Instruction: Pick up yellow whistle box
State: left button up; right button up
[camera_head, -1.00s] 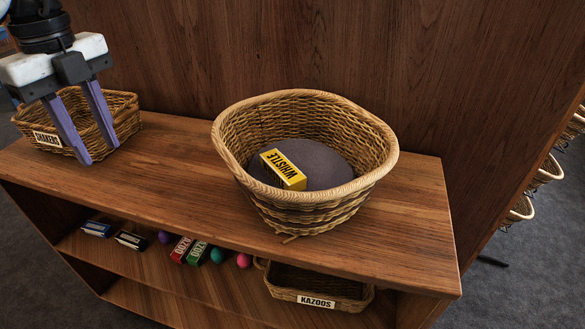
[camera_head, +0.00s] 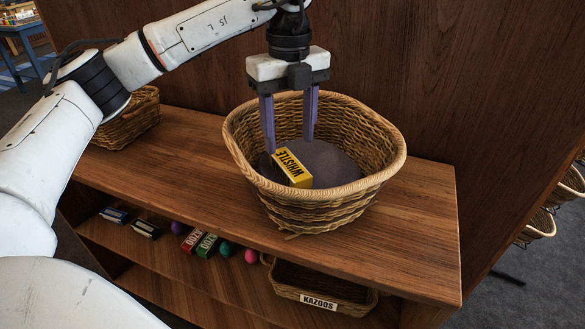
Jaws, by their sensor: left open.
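The yellow whistle box (camera_head: 293,168) lies in the large round wicker basket (camera_head: 315,211) on the shelf top. It rests on the basket's dark grey padded bottom (camera_head: 335,160), its black "WHISTLE" lettering facing up. My left gripper (camera_head: 289,146) points down into the basket from above. Its two purple fingers are apart with nothing between them. The near finger's tip is close to the box's upper left end; the far finger reaches down behind the box. Whether either finger touches the box I cannot tell. My right gripper is not in view.
A smaller basket (camera_head: 128,122) stands at the left of the shelf top, partly behind my arm. The lower shelf holds several small boxes, coloured eggs and a basket labelled "KAZOOS" (camera_head: 319,302). A wooden back panel (camera_head: 430,70) rises behind. The shelf top right of the basket is clear.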

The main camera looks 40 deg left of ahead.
aim_at(287, 160)
pick_arm(q)
jog(key=f, duration=0.4)
jog(key=shift+s+a+f, duration=0.2)
jog(key=shift+a+f, duration=0.05)
jog(key=shift+a, duration=0.05)
jog(key=shift+d+f, duration=0.1)
jog(key=shift+f, duration=0.3)
jog(key=c, duration=1.1)
